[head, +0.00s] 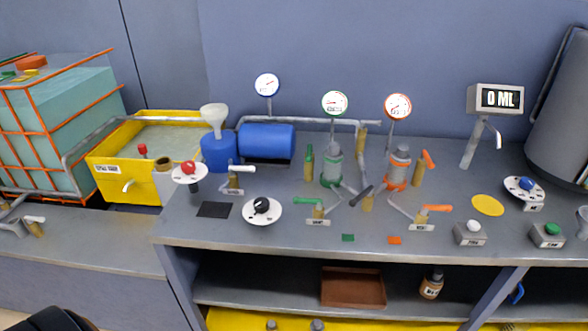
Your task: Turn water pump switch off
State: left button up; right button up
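Three round white dial plates with knobs stand on the workbench. One has a red knob (188,168) beside the yellow tank, one a black knob (262,205) near the bench's front left, and one a blue knob (526,184) at the right. I cannot read their labels, so I cannot tell which one is the water pump switch or how it is set. The blue pump-like cylinder (266,140) lies behind the red and black knobs. Neither of my grippers is in view.
The workbench (300,230) carries gauges, green and orange valves (428,208), a white button box (470,231), a green button box (548,233) and a 0 ML display (497,99). A yellow tank (115,190) stands left. A lower shelf holds a brown tray (353,287).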

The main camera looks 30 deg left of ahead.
aim_at(262, 205)
jog(key=u, duration=1.2)
